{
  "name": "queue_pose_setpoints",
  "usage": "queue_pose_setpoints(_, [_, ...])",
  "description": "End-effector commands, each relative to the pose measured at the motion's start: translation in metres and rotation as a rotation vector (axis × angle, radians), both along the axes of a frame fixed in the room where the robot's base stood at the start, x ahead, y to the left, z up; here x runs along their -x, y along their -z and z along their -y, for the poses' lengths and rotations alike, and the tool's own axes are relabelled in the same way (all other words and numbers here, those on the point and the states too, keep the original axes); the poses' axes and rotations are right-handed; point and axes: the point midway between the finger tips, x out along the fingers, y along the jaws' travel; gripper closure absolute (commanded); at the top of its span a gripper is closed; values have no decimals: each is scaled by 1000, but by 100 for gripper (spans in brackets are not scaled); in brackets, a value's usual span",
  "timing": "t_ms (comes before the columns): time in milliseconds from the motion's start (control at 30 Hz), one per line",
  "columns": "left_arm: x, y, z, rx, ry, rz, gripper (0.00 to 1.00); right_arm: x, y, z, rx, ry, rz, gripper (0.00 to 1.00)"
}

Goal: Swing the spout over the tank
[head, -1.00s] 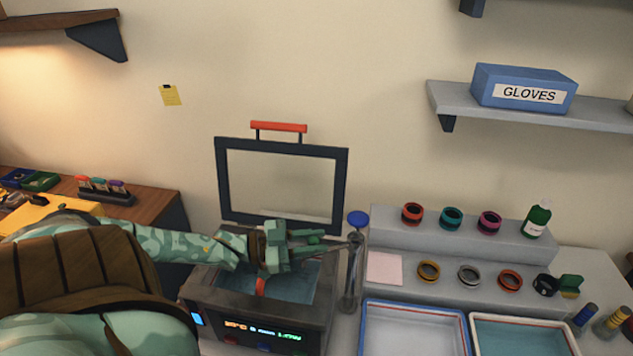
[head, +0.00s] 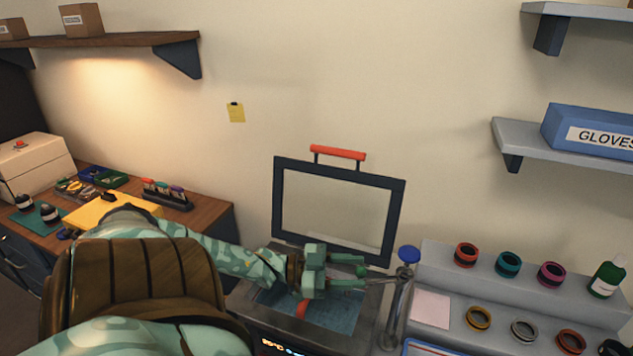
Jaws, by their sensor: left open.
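The tank (head: 262,297) is a dark box with blue liquid, its framed lid (head: 340,168) standing upright behind. At its right rim is a tap with a blue knob (head: 409,254) on a metal post (head: 396,312). A thin metal spout (head: 388,279) runs left from the post top toward my left gripper (head: 363,277). My left gripper is open over the tank's right part, its fingers pointing right at the spout. I cannot tell whether they touch the spout. An orange-red piece (head: 302,310) shows below the gripper. My right gripper is out of view.
Coloured rings, such as a red one (head: 466,255), and a green bottle (head: 607,278) stand on a grey stepped stand (head: 433,260) at the right. A pale pad (head: 432,309) lies beside the tap. A wooden bench (head: 215,207) is at the left.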

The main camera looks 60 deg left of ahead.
Motion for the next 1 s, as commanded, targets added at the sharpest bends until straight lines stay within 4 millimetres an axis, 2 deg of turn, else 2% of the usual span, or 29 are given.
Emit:
queue_pose_setpoints(300, [70, -1, -51, -2, -1, -7, 56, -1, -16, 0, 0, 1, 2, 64])
queue_pose_setpoints(500, [102, 0, -74, -2, -1, -3, 56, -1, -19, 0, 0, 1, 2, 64])
queue_pose_setpoints(700, [114, 0, -82, -2, 1, -1, 56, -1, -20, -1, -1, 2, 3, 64])
queue_pose_setpoints(1000, [114, 0, -83, -1, 1, -1, 56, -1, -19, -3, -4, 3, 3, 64])
